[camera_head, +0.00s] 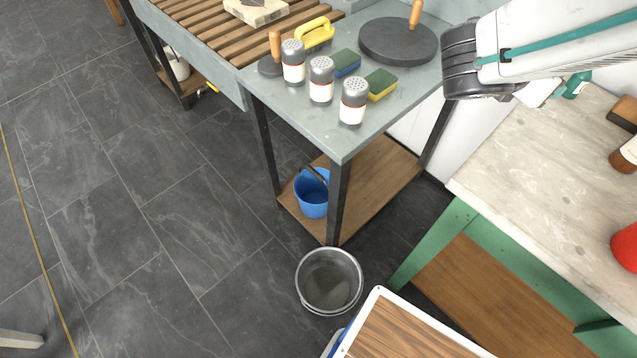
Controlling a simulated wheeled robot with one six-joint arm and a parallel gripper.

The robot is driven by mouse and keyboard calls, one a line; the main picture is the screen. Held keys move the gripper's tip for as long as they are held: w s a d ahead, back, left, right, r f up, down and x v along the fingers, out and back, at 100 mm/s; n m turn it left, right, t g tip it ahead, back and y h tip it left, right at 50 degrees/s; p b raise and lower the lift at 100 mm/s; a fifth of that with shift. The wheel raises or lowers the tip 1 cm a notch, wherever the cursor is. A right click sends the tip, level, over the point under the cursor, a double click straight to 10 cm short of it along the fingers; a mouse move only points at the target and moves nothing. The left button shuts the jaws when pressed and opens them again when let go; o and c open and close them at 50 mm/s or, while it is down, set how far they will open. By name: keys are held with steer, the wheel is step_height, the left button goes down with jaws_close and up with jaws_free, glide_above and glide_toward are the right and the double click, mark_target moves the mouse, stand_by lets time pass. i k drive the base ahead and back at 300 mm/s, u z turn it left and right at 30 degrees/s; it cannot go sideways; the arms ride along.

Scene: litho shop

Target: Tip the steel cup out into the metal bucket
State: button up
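The metal bucket (329,281) stands upright on the dark tiled floor near the bottom centre, with its open top facing up. I make out nothing in it for certain. I see no steel cup in this view. My arm reaches in from the upper right, over the gap between two benches. My gripper does not show, so I cannot see whether it holds anything.
A grey bench (254,87) carries several shakers (321,81), sponges (381,84) and a round dark slab (398,41). A blue bucket (311,193) sits on its lower shelf. A wood-topped surface (400,335) is close to the metal bucket.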

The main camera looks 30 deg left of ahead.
mark_target(328, 279)
steer(key=u, duration=2.4)
steer(key=k, duration=1.05)
steer(key=z, duration=1.45)
steer(key=i, duration=0.5)
steer(key=z, duration=0.05)
